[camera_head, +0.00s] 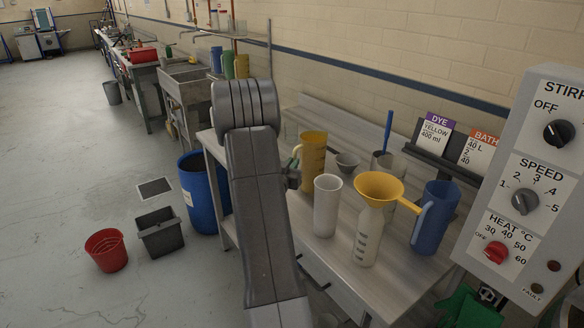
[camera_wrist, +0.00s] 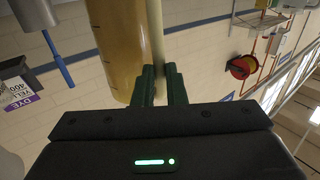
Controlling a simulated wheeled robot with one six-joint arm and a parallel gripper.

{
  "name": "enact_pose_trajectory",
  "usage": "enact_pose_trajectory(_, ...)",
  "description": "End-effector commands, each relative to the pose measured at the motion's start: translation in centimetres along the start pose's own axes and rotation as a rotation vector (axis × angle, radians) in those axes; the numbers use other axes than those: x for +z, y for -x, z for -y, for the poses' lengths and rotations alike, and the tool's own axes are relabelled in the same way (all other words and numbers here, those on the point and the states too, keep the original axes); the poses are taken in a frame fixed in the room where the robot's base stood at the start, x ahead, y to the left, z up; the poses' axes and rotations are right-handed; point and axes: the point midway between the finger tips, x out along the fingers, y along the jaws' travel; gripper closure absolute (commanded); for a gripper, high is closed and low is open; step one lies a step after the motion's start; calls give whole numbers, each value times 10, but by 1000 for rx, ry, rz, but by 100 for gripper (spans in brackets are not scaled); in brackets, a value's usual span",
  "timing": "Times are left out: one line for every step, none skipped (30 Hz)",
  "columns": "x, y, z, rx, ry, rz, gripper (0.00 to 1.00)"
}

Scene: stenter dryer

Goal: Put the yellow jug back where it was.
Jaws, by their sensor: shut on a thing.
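The yellow jug (camera_head: 313,153) is upright over the back left part of the bench in the head view. My gripper (camera_head: 293,172) is at its left side, partly hidden behind my arm. In the wrist view my gripper's green fingers (camera_wrist: 160,86) are shut on the jug's pale handle (camera_wrist: 156,40), and the yellow body (camera_wrist: 115,42) is beside them. I cannot tell whether the jug's base touches the bench.
The bench (camera_head: 300,262) also holds a white beaker (camera_head: 327,207), a grey bowl (camera_head: 347,162), a bottle (camera_head: 368,238) with a yellow funnel (camera_head: 379,187), and a blue jug (camera_head: 434,218). A control panel (camera_head: 540,175) stands at right. A blue barrel (camera_head: 197,195) is at the bench's left.

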Motion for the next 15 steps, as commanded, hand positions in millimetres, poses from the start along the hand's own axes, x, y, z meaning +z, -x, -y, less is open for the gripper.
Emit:
enact_pose_trajectory(5, 0, 0, -1, 3, 2, 100)
enact_pose_trajectory(8, 0, 0, -1, 3, 1, 100)
enact_pose_trajectory(10, 0, 0, -1, 1, 0, 100)
enact_pose_trajectory(12, 0, 0, -1, 0, -1, 100)
enact_pose_trajectory(12, 0, 0, -1, 0, -1, 100)
enact_pose_trajectory(13, 0, 0, 0, 0, -2, 100)
enact_pose_trajectory(13, 0, 0, -1, 0, -2, 100)
enact_pose_trajectory(13, 0, 0, -1, -1, -2, 100)
enact_pose_trajectory(13, 0, 0, 0, -1, -2, 100)
enact_pose_trajectory(13, 0, 0, 0, -1, -2, 100)
enact_pose_trajectory(13, 0, 0, 0, -1, -2, 100)
enact_pose_trajectory(13, 0, 0, 0, -1, -2, 100)
enact_pose_trajectory(14, 0, 0, 0, -1, -2, 100)
enact_pose_trajectory(15, 0, 0, 0, -1, -2, 100)
enact_pose_trajectory(16, 0, 0, 0, -1, -2, 100)
